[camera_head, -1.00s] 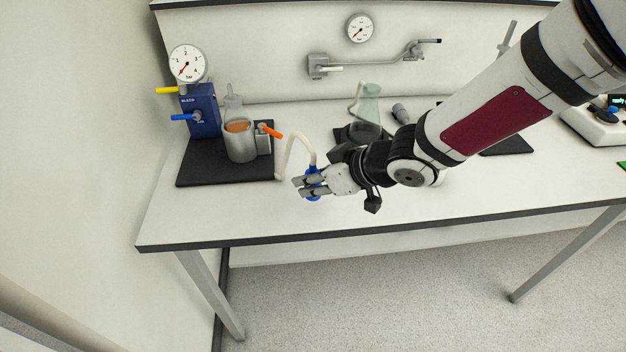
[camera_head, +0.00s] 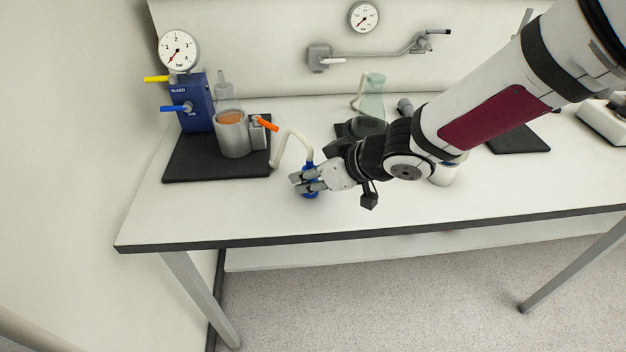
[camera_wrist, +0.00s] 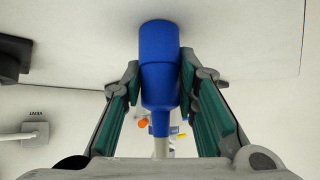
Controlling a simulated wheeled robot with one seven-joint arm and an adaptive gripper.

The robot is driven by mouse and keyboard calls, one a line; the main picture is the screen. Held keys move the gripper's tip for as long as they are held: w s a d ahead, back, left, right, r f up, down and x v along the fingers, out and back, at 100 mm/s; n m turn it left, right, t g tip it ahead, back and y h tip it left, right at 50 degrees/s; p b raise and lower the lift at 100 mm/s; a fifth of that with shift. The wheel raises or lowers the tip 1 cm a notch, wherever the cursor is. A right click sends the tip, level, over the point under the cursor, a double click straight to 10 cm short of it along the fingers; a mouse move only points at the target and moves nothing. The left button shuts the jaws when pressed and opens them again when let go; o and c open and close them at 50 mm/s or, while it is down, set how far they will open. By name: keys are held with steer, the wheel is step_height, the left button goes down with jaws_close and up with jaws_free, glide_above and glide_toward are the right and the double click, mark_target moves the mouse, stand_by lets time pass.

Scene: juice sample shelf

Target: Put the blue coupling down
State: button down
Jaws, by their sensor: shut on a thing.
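The blue coupling (camera_wrist: 159,65) is between the two fingers of my gripper (camera_wrist: 159,82) in the wrist view, with a pale hose running from its narrow end. In the head view, my gripper (camera_head: 304,182) is shut on the blue coupling (camera_head: 311,193) over the front part of the white bench. The fingers partly hide it there. The cream hose (camera_head: 289,135) loops from the coupling toward the apparatus on the black mat. I cannot tell whether the coupling touches the bench top.
A black mat (camera_head: 188,174) at left carries a blue valve block (camera_head: 196,112), a gauge (camera_head: 178,50) and a grey cup (camera_head: 233,143) with orange liquid. A green-tinted flask (camera_head: 371,100) stands behind my arm. The bench (camera_head: 220,215) in front is clear.

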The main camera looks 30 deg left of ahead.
stand_by(0.3)
steer(key=c, duration=1.2)
jaws_free()
steer(key=shift+c, duration=0.2)
steer(key=shift+d+r+p, duration=0.2)
steer(key=shift+r+p, duration=0.1)
steer(key=p+v, duration=0.5)
steer(key=v, duration=0.6)
steer(key=shift+r, duration=0.15)
steer(key=shift+d, duration=0.15)
